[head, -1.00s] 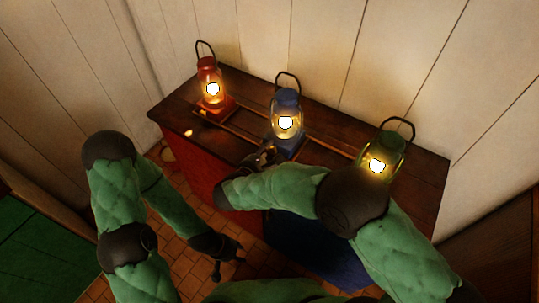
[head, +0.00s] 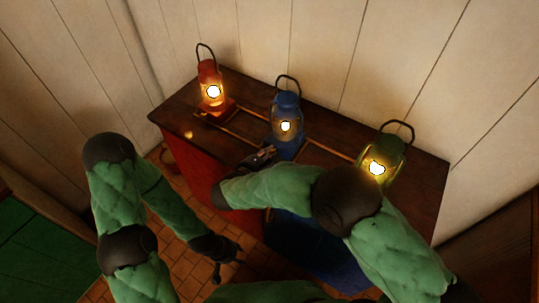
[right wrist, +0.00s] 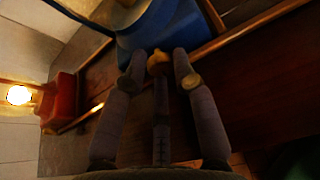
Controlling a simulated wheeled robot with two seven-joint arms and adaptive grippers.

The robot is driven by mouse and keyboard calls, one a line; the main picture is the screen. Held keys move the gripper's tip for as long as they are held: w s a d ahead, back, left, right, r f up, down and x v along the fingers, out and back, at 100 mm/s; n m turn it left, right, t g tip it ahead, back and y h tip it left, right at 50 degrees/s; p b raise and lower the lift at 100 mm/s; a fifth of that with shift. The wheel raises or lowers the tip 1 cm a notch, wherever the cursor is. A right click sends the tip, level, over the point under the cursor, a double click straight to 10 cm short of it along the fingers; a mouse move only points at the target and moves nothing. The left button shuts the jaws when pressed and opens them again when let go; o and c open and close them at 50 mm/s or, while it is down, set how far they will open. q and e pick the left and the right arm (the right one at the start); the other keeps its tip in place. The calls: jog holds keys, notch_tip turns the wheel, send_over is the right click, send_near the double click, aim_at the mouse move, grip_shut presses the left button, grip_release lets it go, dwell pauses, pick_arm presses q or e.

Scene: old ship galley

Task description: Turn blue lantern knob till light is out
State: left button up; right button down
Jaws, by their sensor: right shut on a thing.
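The blue lantern (head: 286,103) stands upright in the middle of the cabinet top, its flame still glowing but small. In the right wrist view its blue base (right wrist: 165,32) fills the top, with a brass knob (right wrist: 157,60) low on its near side. My right gripper (head: 264,156) is at the front of that base. In the right wrist view its fingers (right wrist: 160,68) are on either side of the knob and shut on it. My left gripper (head: 228,267) hangs low over the floor, away from the lanterns, empty, its fingers apart.
A lit red lantern (head: 210,72) stands to the left and a lit green lantern (head: 391,145) to the right, close to my right arm. Thin wooden rails run along the dark cabinet top (head: 424,182). A plank wall stands behind. The tiled floor (head: 185,262) is in front.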

jog(key=n, duration=0.1)
jog(key=n+g+h+p, duration=0.1)
jog(key=shift+f+n, duration=0.2)
jog(key=shift+n, duration=0.1)
jog(key=shift+a+f+n+g+h+p, duration=0.1)
jog(key=shift+n+g+h+p, duration=0.3)
jog(key=shift+n+h, duration=0.3)
jog(key=shift+f, duration=0.1)
jog(key=c, duration=1)
grip_release()
jog(key=shift+r, duration=0.2)
